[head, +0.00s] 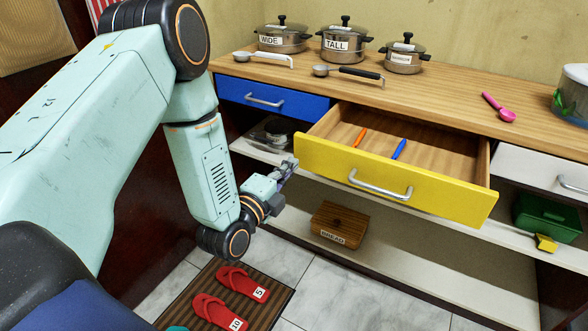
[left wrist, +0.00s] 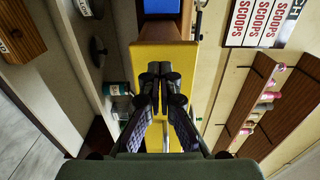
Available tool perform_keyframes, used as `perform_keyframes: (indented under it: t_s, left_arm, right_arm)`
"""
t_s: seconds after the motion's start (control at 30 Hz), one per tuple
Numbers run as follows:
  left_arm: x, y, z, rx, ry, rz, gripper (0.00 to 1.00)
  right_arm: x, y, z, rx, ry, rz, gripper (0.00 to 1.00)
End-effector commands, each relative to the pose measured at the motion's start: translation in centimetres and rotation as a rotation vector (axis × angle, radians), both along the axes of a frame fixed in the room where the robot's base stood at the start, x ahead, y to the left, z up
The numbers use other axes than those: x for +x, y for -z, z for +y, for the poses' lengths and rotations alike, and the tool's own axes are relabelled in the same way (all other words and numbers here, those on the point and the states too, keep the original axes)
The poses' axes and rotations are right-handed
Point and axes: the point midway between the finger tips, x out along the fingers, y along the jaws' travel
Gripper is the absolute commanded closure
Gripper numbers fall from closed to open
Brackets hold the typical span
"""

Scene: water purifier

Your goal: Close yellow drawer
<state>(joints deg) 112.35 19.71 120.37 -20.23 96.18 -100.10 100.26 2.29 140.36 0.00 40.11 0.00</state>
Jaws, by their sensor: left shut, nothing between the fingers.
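The yellow drawer (head: 390,180) is pulled out of the wooden counter, with its silver handle (head: 380,190) on the front. An orange stick (head: 359,137) and a blue stick (head: 399,149) lie inside it. My left gripper (head: 290,165) is at the left end of the drawer's yellow front. In the left wrist view the shut, empty fingers (left wrist: 160,72) are in front of a yellow surface of the drawer (left wrist: 150,55). I cannot tell whether they touch it. My right gripper is not in view.
A shut blue drawer (head: 275,98) is left of the yellow one and a white drawer (head: 540,172) is right. Pots (head: 345,42) and ladles stand on the counter. A bread box (head: 340,224) sits on the shelf below. Red slippers (head: 243,283) lie on a floor mat.

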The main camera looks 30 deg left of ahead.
Motion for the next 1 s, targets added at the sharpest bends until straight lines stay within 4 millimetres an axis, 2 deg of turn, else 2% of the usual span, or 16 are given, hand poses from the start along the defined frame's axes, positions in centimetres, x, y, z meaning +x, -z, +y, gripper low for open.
perform_keyframes:
  t_s: [0.1,0.23,0.77,1.0]
  left_arm:
    - [1.4,0.2,-0.1,0.002,0.002,-0.002,1.0]
    - [2.2,0.1,-0.1,-0.001,0.0,-0.001,1.0]
    - [2.6,0.0,-0.1,0.0,0.001,0.001,1.0]
    - [3.9,-0.1,-0.2,0.001,0.001,0.0,1.0]
  right_arm:
    - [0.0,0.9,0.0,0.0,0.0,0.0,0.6]
    - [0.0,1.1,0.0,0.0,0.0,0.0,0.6]
    - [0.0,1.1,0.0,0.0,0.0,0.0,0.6]
    - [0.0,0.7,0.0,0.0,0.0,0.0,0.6]
